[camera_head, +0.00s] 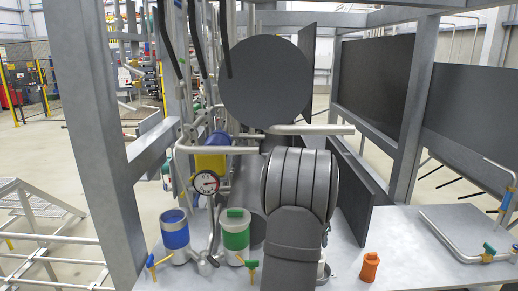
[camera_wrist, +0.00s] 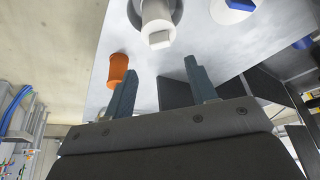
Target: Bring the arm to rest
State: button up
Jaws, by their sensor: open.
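My gripper (camera_wrist: 161,70) shows in the wrist view, with its two grey-blue fingers spread well apart and nothing between them. An orange fitting (camera_wrist: 118,68) appears just left of the left finger, and a pale fitting with a square end (camera_wrist: 158,22) appears beyond the fingertips. I cannot tell how far the fingers are from either. In the head view my grey arm rises in the middle over the metal bench (camera_head: 400,235); my gripper cannot be made out there. The orange fitting (camera_head: 370,267) stands on the bench to the right of my arm.
A blue-banded cylinder (camera_head: 174,230), a green-banded cylinder (camera_head: 236,232) and a pressure gauge (camera_head: 206,182) stand left of my arm. Pipes and a large dark disc (camera_head: 265,82) are behind it.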

jog(key=x, duration=0.8)
jog(key=shift+w+r, duration=0.15)
jog(key=shift+r, duration=0.1)
notch_tip(320, 180, up, 3)
jog(key=shift+r, duration=0.2)
jog(key=s+d+r, duration=0.7)
jog(key=s+d, duration=0.1)
jog(key=s, duration=0.1)
jog(key=w+a+r, duration=0.4)
jog(key=a, duration=0.5)
jog(key=w+a+r, duration=0.3)
jog(key=a, duration=0.6)
jog(key=w+a+r, duration=0.4)
jog(key=a, duration=0.5)
jog(key=s+a+r+n+y, duration=0.1)
jog(key=s+a+n, duration=0.1)
jog(key=a, duration=1)
jog(key=s+a+r+n+t+y, duration=0.1)
jog(key=s+a+r+n, duration=0.1)
jog(key=a, duration=1.1)
jog(key=shift+s+a+r+n, duration=0.2)
jog(key=shift+s+n, duration=0.6)
jog(key=shift+n, duration=0.2)
